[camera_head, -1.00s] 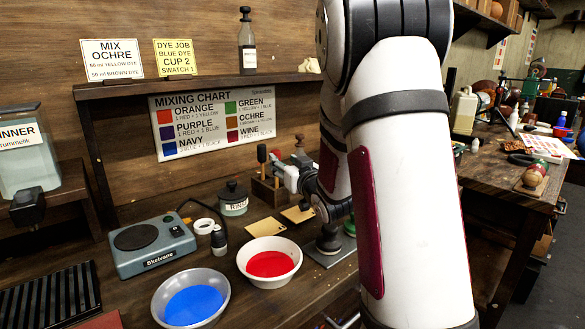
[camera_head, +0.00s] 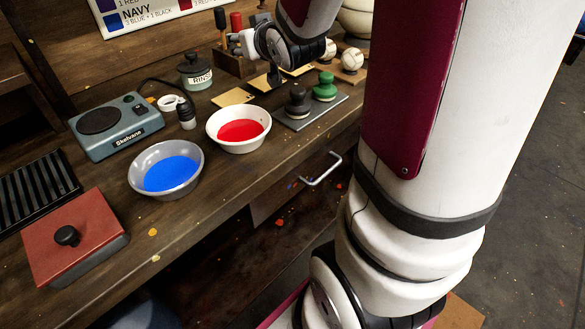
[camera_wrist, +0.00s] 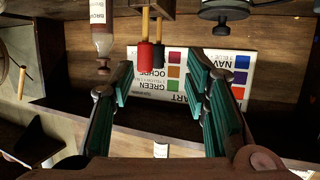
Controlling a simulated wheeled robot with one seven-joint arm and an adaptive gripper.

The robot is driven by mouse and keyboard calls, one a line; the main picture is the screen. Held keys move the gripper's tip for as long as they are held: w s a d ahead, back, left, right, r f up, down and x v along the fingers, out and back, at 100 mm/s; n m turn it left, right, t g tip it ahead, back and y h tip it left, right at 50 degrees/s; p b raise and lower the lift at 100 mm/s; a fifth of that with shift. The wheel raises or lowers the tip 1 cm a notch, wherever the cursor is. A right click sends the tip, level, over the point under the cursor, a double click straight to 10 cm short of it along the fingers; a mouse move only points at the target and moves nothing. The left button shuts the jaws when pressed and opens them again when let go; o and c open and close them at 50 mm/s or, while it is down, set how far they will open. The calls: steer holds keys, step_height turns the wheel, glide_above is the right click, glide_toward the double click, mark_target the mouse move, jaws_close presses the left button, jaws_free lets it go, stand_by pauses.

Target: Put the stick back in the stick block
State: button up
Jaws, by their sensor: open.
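The wooden stick block (camera_head: 232,65) stands at the back of the bench, partly hidden by my gripper. A black-topped stick (camera_head: 220,24) and a red-topped stick (camera_head: 236,21) stand upright in it. The wrist view is upside down: the block (camera_wrist: 152,6) is at the top edge, with the red-topped stick (camera_wrist: 145,55) and black-topped stick (camera_wrist: 158,55) pointing down. In the head view my gripper (camera_head: 236,42) is close by the block.
A rinse jar (camera_head: 195,72), red dye bowl (camera_head: 239,130), blue dye bowl (camera_head: 166,170) and hot plate (camera_head: 115,124) stand left and in front. Black and green knobbed weights (camera_head: 298,102) sit on a grey plate.

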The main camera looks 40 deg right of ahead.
steer(key=s+a+f+n+g+y, duration=0.1)
steer(key=s+a+g, duration=0.3)
steer(key=s, duration=0.7)
steer(key=s+a+f+n+g+y, duration=0.1)
steer(key=s+a+g, duration=0.3)
steer(key=s+a, duration=0.5)
steer(key=s+a+f+g+y, duration=0.1)
steer(key=s+a+g, duration=0.3)
steer(key=s, duration=1.1)
steer(key=a+y, duration=0.1)
steer(key=a, duration=0.2)
steer(key=shift+a+n, duration=0.15)
steer(key=shift+n, duration=0.25)
steer(key=shift+w, duration=0.1)
step_height(320, 180, up, 17)
steer(key=t+p, duration=0.2)
steer(key=p, duration=1.3)
steer(key=shift+f+t, duration=0.15)
steer(key=shift+t, duration=0.15)
